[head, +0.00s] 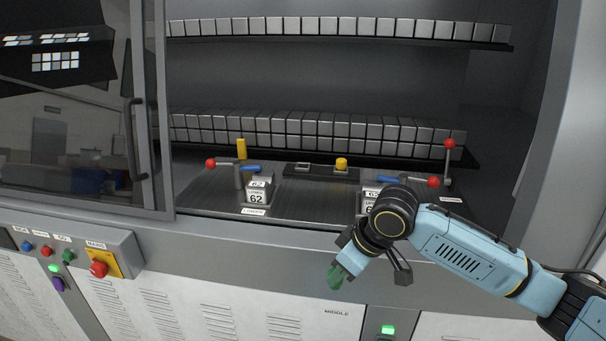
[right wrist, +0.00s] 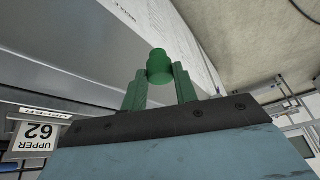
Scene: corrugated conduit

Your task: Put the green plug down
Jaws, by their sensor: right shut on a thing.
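The green plug (right wrist: 159,66) is a short, stepped cylinder held between the two green fingers of my right gripper (right wrist: 158,84) in the right wrist view. In the head view my right gripper (head: 337,273) hangs in front of the cabinet's lower front, below the worktop edge. There the green of plug and fingertips runs together, so I cannot tell them apart. The plug touches nothing but the fingers that I can see. My left gripper is not in view.
The cabinet worktop (head: 315,203) carries red-knobbed levers (head: 211,163), a yellow knob (head: 341,163) and blocks labelled 62 (head: 257,197). Shelves of grey blocks stand behind. A control box (head: 97,267) with buttons juts out at left. The glass door (head: 75,110) covers the left side.

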